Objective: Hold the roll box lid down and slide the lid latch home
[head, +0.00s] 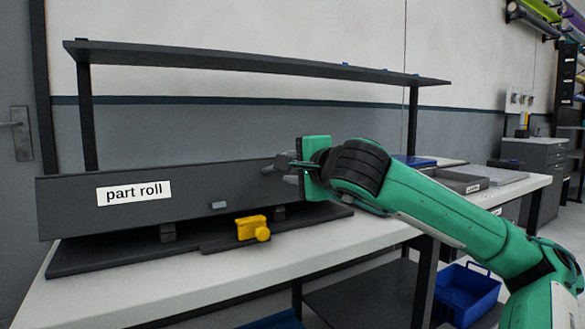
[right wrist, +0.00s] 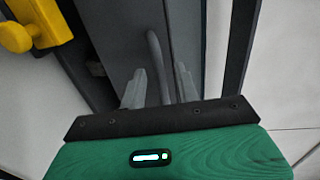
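The long dark grey roll box lid (head: 230,185), labelled "part roll", lies across the bench above a dark base plate (head: 105,258). A dark gap with small blocks shows under its front. The yellow lid latch (head: 252,228) with a round knob sits on the base in front; it also shows at the upper left in the right wrist view (right wrist: 45,22). My right gripper (head: 283,165) is at the lid's right end. In the right wrist view its fingers (right wrist: 160,86) stand apart, with a curved grey bar (right wrist: 154,48) between them; contact is unclear. My left gripper is out of view.
A dark shelf (head: 250,62) on posts spans above the box. The white bench top (head: 140,297) is clear in front. Grey and blue trays (head: 465,181) lie to the right, behind my right arm. A blue bin (head: 466,293) stands below.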

